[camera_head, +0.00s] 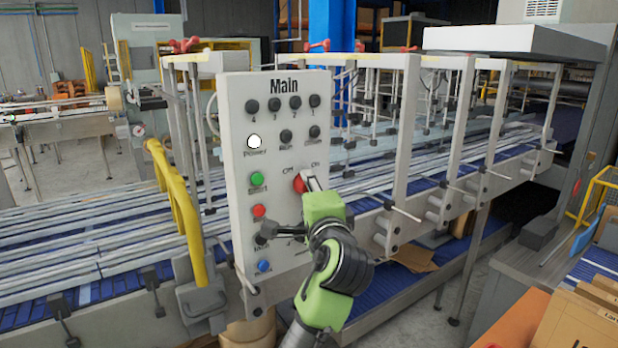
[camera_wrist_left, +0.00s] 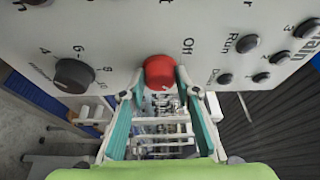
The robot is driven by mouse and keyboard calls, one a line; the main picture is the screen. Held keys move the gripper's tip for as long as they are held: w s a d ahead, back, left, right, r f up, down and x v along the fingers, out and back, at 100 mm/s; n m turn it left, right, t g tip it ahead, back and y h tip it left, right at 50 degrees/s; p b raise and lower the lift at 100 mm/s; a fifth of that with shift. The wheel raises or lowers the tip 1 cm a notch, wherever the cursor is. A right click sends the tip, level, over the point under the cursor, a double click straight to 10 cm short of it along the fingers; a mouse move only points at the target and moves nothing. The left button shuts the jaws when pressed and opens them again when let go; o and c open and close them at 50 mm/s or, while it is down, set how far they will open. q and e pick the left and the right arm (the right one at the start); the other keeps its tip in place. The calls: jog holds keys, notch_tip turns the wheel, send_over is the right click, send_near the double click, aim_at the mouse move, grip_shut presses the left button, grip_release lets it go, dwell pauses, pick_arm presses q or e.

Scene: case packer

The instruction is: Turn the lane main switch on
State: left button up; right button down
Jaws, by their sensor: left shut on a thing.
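The lane main switch is a red knob (camera_head: 300,184) under the "Off" and "On" labels on the pale panel marked "Main" (camera_head: 233,108). My left gripper (camera_head: 310,185) reaches up to it from below. In the left wrist view the red knob (camera_wrist_left: 159,70) sits at the tips of my left gripper (camera_wrist_left: 160,92), with one finger on each side. The gripper is shut on the knob. The fingers partly hide it, and I cannot tell which label it points to. My right gripper is not in view.
The white power lamp (camera_head: 254,142) looks lit. Green (camera_head: 257,178), red (camera_head: 259,211) and blue (camera_head: 264,266) buttons line the panel's left side. A black dial (camera_wrist_left: 75,75) is near the gripper. A yellow rail (camera_head: 180,210) stands left of the panel; conveyor lanes run behind.

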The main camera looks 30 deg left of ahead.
pick_arm(q)
jog(key=shift+r+m, duration=0.25)
jog(key=shift+m, duration=0.15)
jog(key=o, duration=1.1)
jog(key=shift+c, duration=0.2)
jog(key=shift+a+f, duration=0.1)
jog(key=shift+f, duration=0.05)
jog(key=v, duration=1.2)
